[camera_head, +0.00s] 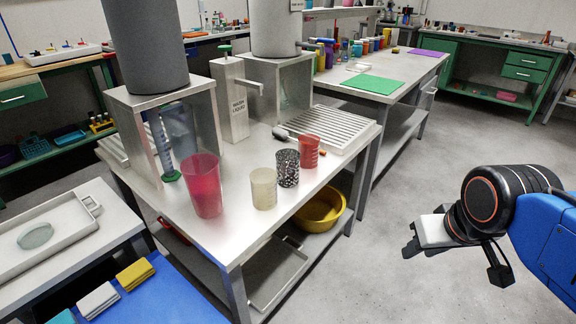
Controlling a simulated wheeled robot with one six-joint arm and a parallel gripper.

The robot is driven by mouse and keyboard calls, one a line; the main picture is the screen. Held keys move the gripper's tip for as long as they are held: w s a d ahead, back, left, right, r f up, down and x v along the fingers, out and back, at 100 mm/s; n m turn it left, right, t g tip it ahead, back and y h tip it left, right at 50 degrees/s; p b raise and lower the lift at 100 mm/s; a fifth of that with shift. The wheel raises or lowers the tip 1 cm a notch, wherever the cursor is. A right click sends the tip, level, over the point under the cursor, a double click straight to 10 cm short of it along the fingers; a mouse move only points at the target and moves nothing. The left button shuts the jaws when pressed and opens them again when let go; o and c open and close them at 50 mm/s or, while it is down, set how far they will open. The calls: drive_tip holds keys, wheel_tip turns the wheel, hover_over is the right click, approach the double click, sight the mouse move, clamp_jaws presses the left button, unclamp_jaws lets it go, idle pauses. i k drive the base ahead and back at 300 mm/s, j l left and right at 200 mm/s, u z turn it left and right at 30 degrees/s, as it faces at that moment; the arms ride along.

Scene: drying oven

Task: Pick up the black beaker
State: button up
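The black beaker (287,168) stands upright on the steel table (236,232), near its front right part. It has a black surface with a pale speckled pattern. A red beaker (309,151) stands close behind it to the right, and a cream beaker (263,188) close in front to the left. My gripper (455,261) is at the right, over the floor, well apart from the table and the beaker. Its two dark fingers look spread apart, with nothing between them.
A tall pink-red cup (203,186) stands left of the beakers. A wash-liquid dispenser (235,104) and a ribbed drain rack (325,128) are behind them. A yellow basin (318,211) sits on the lower shelf. The floor (385,215) between my gripper and the table is clear.

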sight(288, 168)
drive_tip(key=k+j, duration=0.25)
drive_tip(key=j, duration=0.2)
drive_tip(key=k+j+z, duration=0.1)
drive_tip(key=k+j, duration=0.15)
drive_tip(key=j, duration=0.25)
drive_tip(key=k+j, duration=0.3)
drive_tip(key=j, duration=0.15)
